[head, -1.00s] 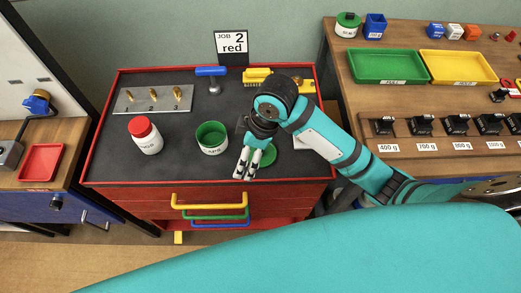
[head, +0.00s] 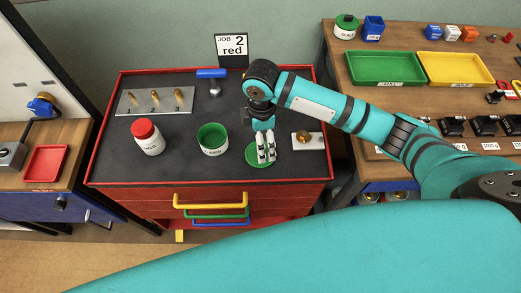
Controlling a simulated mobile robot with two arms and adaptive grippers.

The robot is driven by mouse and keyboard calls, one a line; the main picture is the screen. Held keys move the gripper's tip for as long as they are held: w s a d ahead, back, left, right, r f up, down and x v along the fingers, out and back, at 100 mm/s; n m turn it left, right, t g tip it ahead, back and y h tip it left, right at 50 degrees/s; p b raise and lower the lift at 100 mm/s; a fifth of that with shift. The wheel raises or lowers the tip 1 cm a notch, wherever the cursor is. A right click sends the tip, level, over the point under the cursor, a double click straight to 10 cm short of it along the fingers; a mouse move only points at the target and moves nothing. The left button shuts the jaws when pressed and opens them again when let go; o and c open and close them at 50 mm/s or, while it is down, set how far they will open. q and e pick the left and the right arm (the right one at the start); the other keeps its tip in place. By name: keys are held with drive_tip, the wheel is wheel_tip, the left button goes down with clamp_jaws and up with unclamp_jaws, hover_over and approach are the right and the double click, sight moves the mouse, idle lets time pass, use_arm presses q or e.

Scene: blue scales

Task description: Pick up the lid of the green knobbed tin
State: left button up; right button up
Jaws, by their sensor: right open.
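A green lid (head: 254,161) lies flat on the dark top of the red cabinet, partly hidden by my right gripper. My right gripper (head: 266,159) is open and points down over the lid's right part; I cannot tell whether it touches the lid. An open green tin (head: 212,141) with a white label stands to the left of the lid. Another green tin (head: 346,27) with a dark knob on top stands at the back of the right-hand table. My left gripper is not in view.
On the cabinet (head: 110,172) are a red-capped white jar (head: 148,138), a grey plate with brass pieces (head: 154,101), a blue-handled tool (head: 212,75) and a white plate with a brass knob (head: 309,141). Green (head: 388,83) and yellow trays lie on the right-hand table.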

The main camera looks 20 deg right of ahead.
wheel_tip(320, 180, down, 2)
drive_tip(key=shift+f, duration=0.15)
drive_tip(key=shift+f+p, duration=0.35)
drive_tip(key=shift+p, duration=0.05)
drive_tip(key=f, duration=0.1)
drive_tip(key=f+p, duration=0.1)
drive_tip(key=f, duration=0.1)
drive_tip(key=shift+d+f, duration=0.2)
drive_tip(key=shift+f, duration=0.55)
drive_tip(key=c, duration=0.9)
drive_tip(key=shift+r, duration=0.1)
